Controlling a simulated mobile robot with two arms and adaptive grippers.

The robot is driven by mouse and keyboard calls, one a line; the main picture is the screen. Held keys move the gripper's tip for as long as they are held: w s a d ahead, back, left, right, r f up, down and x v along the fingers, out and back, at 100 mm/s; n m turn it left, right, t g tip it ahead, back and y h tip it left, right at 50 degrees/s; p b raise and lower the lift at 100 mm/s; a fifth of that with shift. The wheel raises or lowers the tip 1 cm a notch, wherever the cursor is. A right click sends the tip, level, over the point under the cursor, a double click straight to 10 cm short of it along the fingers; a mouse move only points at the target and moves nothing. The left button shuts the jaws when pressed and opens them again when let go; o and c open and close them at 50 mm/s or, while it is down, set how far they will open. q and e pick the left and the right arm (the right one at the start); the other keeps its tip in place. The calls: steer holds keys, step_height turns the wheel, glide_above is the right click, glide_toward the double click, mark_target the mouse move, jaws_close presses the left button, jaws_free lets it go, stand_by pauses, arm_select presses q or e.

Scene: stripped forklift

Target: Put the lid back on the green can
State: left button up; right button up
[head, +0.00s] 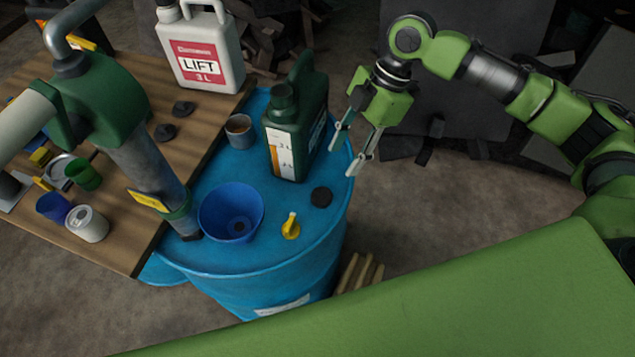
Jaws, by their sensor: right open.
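The green can (297,135) is a dark green jug with a handle and a pale level strip. It stands upright on top of the blue drum (312,232). A flat, round black lid (321,197) lies on the drum top in front of the can, to its right. My right gripper (343,161) is open and empty, fingers pointing down, just right of the can and above and behind the black lid. It appears apart from both. My left gripper is not in view.
A blue funnel or bowl (231,212), a yellow nozzle (290,227) and a small cup (239,130) share the drum top. A green pump (110,100) stands left. The wooden table (113,245) holds a white LIFT jug (203,52), small cans and two dark caps.

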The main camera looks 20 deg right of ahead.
steer(key=r, duration=0.1)
steer(key=p, duration=0.2)
glide_toward(322, 195)
steer(key=x, duration=0.3)
steer(key=shift+d, duration=0.1)
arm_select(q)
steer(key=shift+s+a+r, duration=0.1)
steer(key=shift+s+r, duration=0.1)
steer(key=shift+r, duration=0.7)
arm_select(e)
steer(key=shift+f, duration=0.25)
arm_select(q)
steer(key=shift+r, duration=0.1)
arm_select(e)
steer(key=p+x, duration=0.1)
steer(key=x, duration=0.1)
steer(key=p+x, duration=0.1)
steer(key=x, duration=0.1)
steer(key=shift+s+a+f, duration=0.1)
steer(key=shift+a+f, duration=0.05)
steer(key=shift+a, duration=0.15)
steer(key=shift+a+f, duration=0.1)
steer(key=shift+f, duration=0.25)
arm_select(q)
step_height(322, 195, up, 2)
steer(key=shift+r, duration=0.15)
